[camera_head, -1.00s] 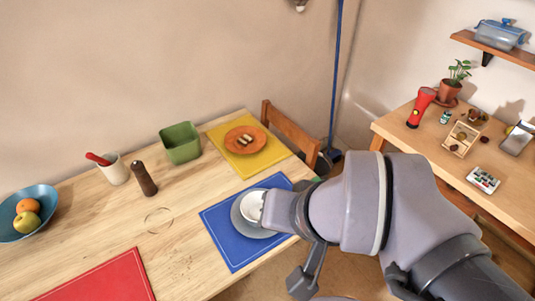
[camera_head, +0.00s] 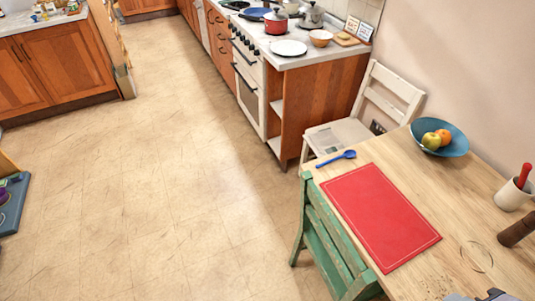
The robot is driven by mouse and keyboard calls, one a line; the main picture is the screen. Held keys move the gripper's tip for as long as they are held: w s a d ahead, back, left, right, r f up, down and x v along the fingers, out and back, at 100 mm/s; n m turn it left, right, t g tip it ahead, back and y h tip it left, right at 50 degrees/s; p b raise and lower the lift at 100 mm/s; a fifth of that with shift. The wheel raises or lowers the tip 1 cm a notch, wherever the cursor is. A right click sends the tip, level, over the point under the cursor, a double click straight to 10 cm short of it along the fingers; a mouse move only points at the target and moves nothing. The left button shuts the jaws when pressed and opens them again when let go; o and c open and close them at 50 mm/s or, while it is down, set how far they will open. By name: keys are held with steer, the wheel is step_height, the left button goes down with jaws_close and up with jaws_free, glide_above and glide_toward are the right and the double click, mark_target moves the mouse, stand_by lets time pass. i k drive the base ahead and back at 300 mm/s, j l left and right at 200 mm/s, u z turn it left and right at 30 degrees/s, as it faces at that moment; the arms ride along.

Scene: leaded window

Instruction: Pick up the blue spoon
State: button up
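The blue spoon (camera_head: 336,158) lies on the wooden table (camera_head: 459,181) near its left corner. It is just beyond the far left corner of the red placemat (camera_head: 381,216) and apart from it. Its bowl points right and its handle points left, toward the table edge. Nothing covers it. Only a small grey piece of my arm shows at the bottom right edge, far from the spoon. My gripper's fingers cannot be seen.
A blue bowl of fruit (camera_head: 455,146) stands right of the spoon. A green chair (camera_head: 326,244) is against the table's near left side, a white chair (camera_head: 366,112) beyond its far end. A white utensil cup (camera_head: 509,197) and a pepper mill (camera_head: 518,229) stand at right. Open floor (camera_head: 170,190) lies left.

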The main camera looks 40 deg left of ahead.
mark_target(349, 153)
steer(key=u, duration=1.1)
steer(key=i+j+z, duration=0.25)
steer(key=j, duration=0.35)
steer(key=j+z, duration=0.2)
steer(key=j, duration=0.4)
steer(key=i+j+z, duration=0.5)
steer(key=i+j, duration=0.15)
steer(key=j, duration=0.2)
steer(key=i+j+z, duration=0.3)
steer(key=j, duration=0.35)
steer(key=i+j+z, duration=0.2)
steer(key=j, duration=0.2)
steer(key=i+j+z, duration=0.15)
steer(key=j, duration=0.2)
steer(key=j+z, duration=0.15)
steer(key=j, duration=0.25)
steer(key=i+j+z, duration=0.2)
steer(key=i+j, duration=0.05)
steer(key=i, duration=0.1)
